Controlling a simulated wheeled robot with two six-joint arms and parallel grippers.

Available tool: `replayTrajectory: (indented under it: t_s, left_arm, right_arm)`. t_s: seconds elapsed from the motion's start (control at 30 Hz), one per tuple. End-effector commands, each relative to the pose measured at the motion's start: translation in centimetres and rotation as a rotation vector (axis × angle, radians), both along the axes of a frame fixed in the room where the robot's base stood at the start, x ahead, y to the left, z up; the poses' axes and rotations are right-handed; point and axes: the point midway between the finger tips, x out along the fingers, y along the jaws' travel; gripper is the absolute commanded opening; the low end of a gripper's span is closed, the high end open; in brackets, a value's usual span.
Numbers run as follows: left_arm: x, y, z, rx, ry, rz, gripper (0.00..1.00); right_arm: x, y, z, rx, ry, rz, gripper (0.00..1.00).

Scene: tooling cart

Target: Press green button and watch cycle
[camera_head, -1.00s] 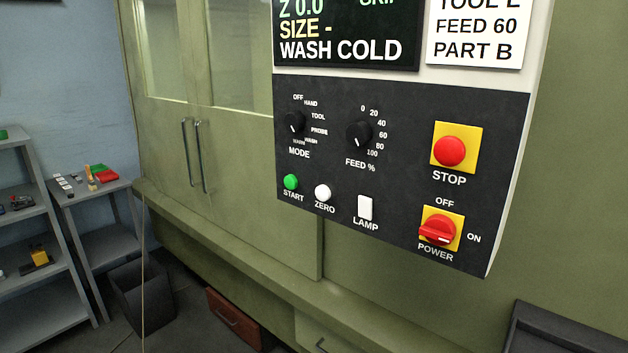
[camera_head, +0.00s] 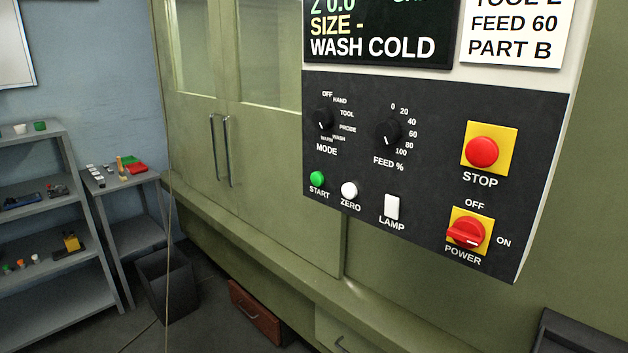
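The green START button (camera_head: 317,178) sits at the lower left of the black control panel (camera_head: 430,200). Right of it are the white ZERO button (camera_head: 349,189) and the white LAMP switch (camera_head: 392,207). The screen (camera_head: 378,30) above reads "Z 0.0", "SIZE -" and "WASH COLD", its top cut off. The red STOP button (camera_head: 482,151) and the red POWER knob (camera_head: 466,232) are on the right side; the knob's white mark points toward ON. The MODE knob (camera_head: 322,118) and FEED % knob (camera_head: 388,131) are black. Neither gripper is in view.
The green machine's closed doors (camera_head: 220,130) with two handles stand left of the panel. Grey shelves (camera_head: 50,220) and a small table (camera_head: 130,190) with small parts are at left. A dark bin (camera_head: 166,285) and a brown drawer box (camera_head: 254,312) are low down.

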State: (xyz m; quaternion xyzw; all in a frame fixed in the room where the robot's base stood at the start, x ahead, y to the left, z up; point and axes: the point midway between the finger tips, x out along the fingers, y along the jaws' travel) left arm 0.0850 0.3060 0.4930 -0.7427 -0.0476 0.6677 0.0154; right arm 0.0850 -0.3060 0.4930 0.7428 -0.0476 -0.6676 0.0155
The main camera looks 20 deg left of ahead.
Motion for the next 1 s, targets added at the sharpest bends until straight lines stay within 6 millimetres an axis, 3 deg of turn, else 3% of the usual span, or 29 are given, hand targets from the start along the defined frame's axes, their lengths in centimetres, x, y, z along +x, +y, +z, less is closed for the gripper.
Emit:
replayTrajectory:
  t_s: [0.03, 0.17, 1.0]
  left_arm:
    - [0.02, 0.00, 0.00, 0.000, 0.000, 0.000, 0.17]
    - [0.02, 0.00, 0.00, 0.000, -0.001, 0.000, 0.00]
    - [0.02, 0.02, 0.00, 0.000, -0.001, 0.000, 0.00]
  right_arm:
    - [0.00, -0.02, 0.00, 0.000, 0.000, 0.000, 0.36]
    - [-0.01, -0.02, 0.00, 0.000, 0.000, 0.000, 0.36]
    - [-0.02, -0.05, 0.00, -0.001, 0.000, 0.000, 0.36]
